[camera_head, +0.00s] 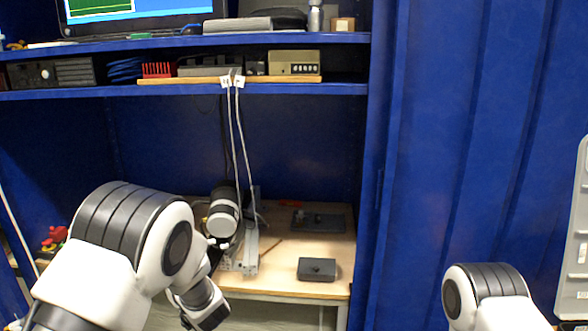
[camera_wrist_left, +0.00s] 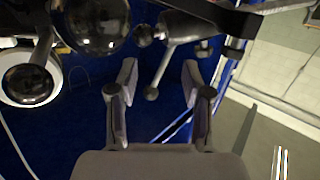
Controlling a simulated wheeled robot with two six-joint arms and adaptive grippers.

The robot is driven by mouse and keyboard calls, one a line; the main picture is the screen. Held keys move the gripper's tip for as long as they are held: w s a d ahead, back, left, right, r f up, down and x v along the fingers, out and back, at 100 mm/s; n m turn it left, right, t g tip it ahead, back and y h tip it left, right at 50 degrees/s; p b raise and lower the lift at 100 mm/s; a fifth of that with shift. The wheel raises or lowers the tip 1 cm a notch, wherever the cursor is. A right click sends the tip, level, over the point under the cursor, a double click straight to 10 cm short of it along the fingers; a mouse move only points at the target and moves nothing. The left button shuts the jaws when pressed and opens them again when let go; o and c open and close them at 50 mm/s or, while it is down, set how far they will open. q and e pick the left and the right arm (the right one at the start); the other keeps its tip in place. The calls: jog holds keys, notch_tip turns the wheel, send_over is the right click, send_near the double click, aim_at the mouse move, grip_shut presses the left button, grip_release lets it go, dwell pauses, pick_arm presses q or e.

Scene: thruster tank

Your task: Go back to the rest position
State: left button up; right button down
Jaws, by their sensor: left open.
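My left gripper (camera_wrist_left: 158,78) is open in the left wrist view, with its two fingers apart. Between and beyond the fingers is a dark lever (camera_wrist_left: 163,62) with a ball end; I cannot tell that anything is gripped. In the head view my left arm (camera_head: 130,230) comes in from the left and reaches down over the workbench, and its gripper cannot be made out clearly there. My right arm (camera_head: 490,285) shows only in part at the bottom right, with its gripper out of view.
The workbench (camera_head: 335,250) stands inside a blue cabinet. A dark box (camera_head: 317,269) and a dark flat plate (camera_head: 318,221) lie on it. Cables (camera_head: 240,135) hang from the shelf (camera_head: 310,89) to the bench. In the wrist view, dark shiny round parts (camera_wrist_left: 97,22) sit close by at the upper left.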

pick_arm(q)
jog(key=s+a+f+m+g+h+p, duration=0.2)
jog(key=s+f+m+p, duration=0.1)
jog(key=s+f, duration=0.6)
jog(key=s+a+f+m+g+h+p, duration=0.2)
jog(key=s+f+g+p, duration=0.1)
jog(key=s+f, duration=0.55)
jog(key=s+d+f+m+g+h, duration=0.1)
jog(key=s+d+g+h, duration=0.1)
jog(key=s, duration=0.6)
jog(key=s+d+f+m+g+h+p, duration=0.1)
jog(key=s+d+f+g+h, duration=0.1)
jog(key=s, duration=0.7)
jog(key=s+d+f+m+g+h, duration=0.2)
jog(key=s+d+g+h, duration=0.1)
jog(key=s, duration=0.6)
jog(key=shift+d+p, duration=0.35)
jog(key=shift+d, duration=0.1)
